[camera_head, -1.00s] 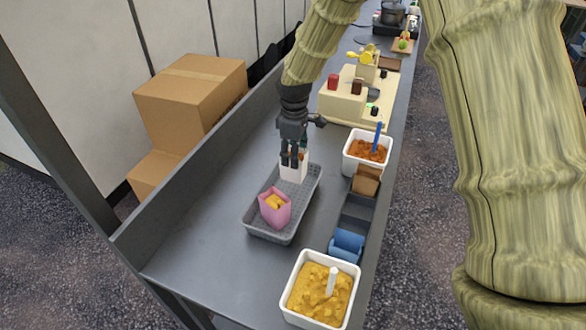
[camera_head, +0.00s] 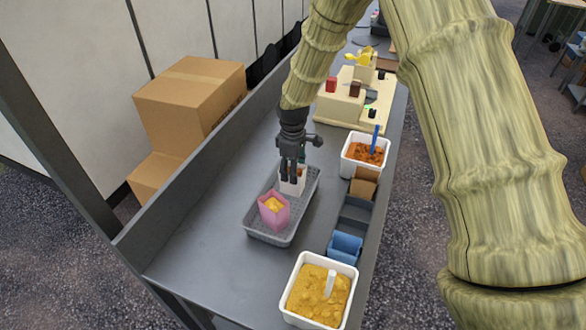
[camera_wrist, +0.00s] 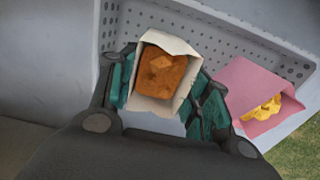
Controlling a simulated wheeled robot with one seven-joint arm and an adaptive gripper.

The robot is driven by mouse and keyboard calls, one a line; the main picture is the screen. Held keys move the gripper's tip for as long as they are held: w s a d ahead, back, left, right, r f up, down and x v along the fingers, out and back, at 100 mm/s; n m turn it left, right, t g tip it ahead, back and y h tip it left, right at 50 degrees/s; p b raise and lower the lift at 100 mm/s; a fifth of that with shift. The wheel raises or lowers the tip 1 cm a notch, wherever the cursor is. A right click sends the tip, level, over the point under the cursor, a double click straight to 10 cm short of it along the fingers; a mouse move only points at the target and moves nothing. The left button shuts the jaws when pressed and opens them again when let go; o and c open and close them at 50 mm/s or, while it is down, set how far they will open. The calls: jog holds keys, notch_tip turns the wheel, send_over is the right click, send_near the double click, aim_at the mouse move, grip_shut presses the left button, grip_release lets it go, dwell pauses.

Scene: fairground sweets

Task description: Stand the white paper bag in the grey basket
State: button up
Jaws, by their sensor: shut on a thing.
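The white paper bag (camera_head: 291,185) is upright with an orange-brown filling that shows in the wrist view (camera_wrist: 160,75). My gripper (camera_head: 291,176) is shut on it, with a finger on each side of the bag in the wrist view (camera_wrist: 168,98). The bag is inside the outline of the grey basket (camera_head: 262,234), at its far end. The basket's perforated wall also shows in the wrist view (camera_wrist: 215,35). I cannot tell whether the bag's base touches the basket floor; my fingers and the pink bag hide part of it.
A pink bag (camera_head: 273,213) with yellow pieces stands in the near part of the basket. To the right are a white tub of orange-brown food (camera_head: 347,165), a dark divided tray (camera_head: 354,212) and a white tub of yellow food (camera_head: 299,318). The counter's near left is clear.

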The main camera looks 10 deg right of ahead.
jog(key=o, duration=0.8)
jog(key=shift+f, duration=0.1)
notch_tip(320, 180, up, 12)
jog(key=b, duration=0.4)
jog(key=shift+r, duration=0.2)
